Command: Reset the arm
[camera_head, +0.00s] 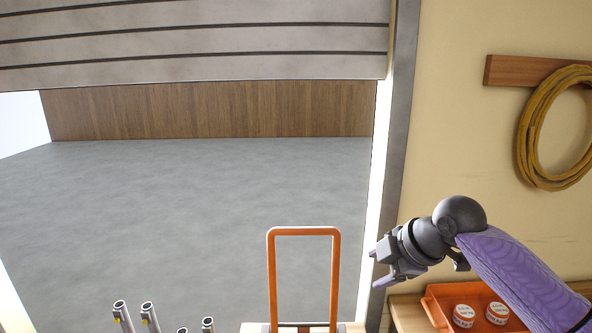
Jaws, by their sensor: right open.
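My right gripper (379,267) is at the right of the head view, with its purple arm (520,280) coming in from the lower right. Its jaws point left and are open, with nothing between them. It is held in the air to the right of an orange upright frame (304,231) and above and left of an orange tray (437,311). My left gripper does not show.
The tray holds white-labelled round items (464,314) on a wooden surface (407,313). Several metal tubes (149,317) stand at the lower left. A yellow hose (527,130) hangs on the right wall. The grey floor (180,215) beyond the doorway is clear.

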